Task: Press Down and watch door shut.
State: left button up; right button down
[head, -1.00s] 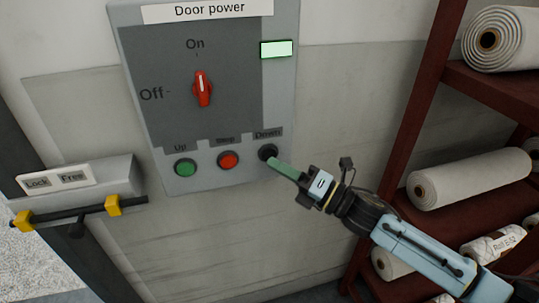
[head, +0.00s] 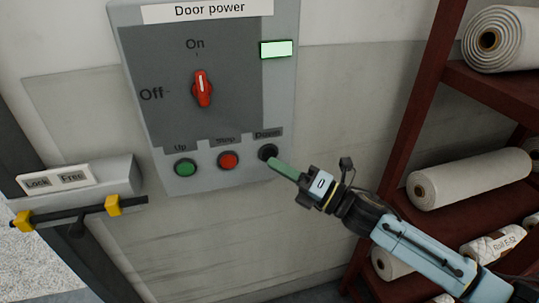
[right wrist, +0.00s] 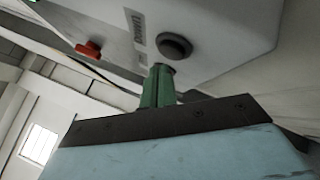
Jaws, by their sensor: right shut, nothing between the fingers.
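The grey control box (head: 283,100) labelled "Door power" is on the wall in the head view. Its red knob (head: 202,89) points to On, and a pale green lamp (head: 276,49) is lit. Below are the green Up button (head: 185,168), the red Stop button (head: 228,161) and the black Down button (head: 266,151). My right gripper (head: 273,163) is shut and empty, its green fingertips at the Down button's lower edge. In the right wrist view the fingers (right wrist: 160,75) end just below the round Down button (right wrist: 174,46); I cannot tell whether they touch. My left gripper is out of view.
A dark red shelf (head: 412,125) with white wadding rolls (head: 470,178) stands close on the right, beside my right arm. At the left is a latch housing (head: 105,178) marked Lock and Free, with a dark bar and yellow brackets (head: 113,205). Bare wall lies below the box.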

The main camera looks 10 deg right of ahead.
dwell(0.3)
jog(key=shift+w, duration=0.4)
